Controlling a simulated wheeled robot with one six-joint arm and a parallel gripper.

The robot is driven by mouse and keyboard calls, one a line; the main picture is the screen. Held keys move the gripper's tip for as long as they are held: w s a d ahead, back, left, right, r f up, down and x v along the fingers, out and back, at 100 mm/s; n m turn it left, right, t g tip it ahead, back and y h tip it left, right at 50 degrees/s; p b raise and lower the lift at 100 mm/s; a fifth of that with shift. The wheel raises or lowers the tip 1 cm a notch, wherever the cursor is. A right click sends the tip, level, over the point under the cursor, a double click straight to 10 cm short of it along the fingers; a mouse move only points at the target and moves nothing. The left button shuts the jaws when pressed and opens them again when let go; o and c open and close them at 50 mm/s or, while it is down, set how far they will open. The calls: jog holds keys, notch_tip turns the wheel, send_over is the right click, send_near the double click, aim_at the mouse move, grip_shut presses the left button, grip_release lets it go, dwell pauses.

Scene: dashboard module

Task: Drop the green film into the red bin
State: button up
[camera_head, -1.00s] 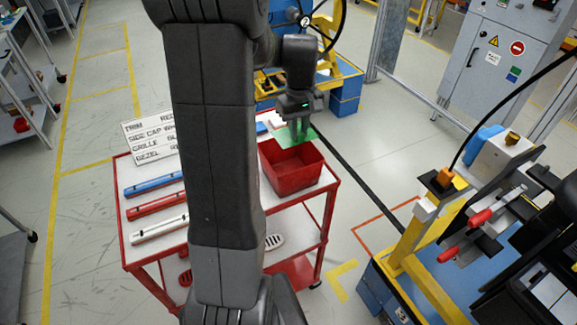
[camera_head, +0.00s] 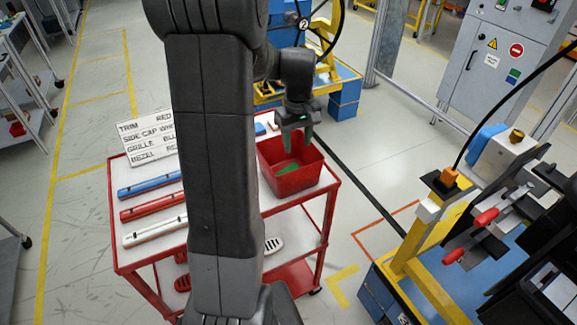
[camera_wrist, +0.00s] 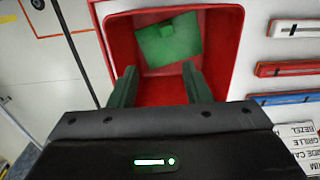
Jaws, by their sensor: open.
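The green film (camera_head: 288,168) lies inside the red bin (camera_head: 298,186) on the cart. In the wrist view the film (camera_wrist: 168,46) is a flat green sheet with a small raised tab, lying tilted near the bin's far wall. The red bin also shows in the wrist view (camera_wrist: 225,50), below my gripper. My gripper (camera_head: 298,146) is over the bin, fingers pointing down toward its opening. In the wrist view its two green fingers (camera_wrist: 158,88) are spread apart with nothing between them, and the film lies clear of them.
The bin stands on a red-framed cart (camera_head: 155,262) with blue, red and white trim bars (camera_head: 152,207) and a label sign (camera_head: 147,138). A yellow fixture (camera_head: 425,240) with clamps stands at the right. Open floor lies between the cart and the grey cabinet (camera_head: 492,75).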

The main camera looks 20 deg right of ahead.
jog(key=shift+r, duration=0.1)
notch_tip(320, 180, up, 14)
jog(key=shift+b, duration=0.4)
jog(key=shift+f, duration=0.2)
notch_tip(320, 180, down, 14)
jog(key=r+p, duration=0.1)
notch_tip(320, 180, up, 4)
jog(key=p, duration=0.4)
jog(key=shift+r, duration=0.25)
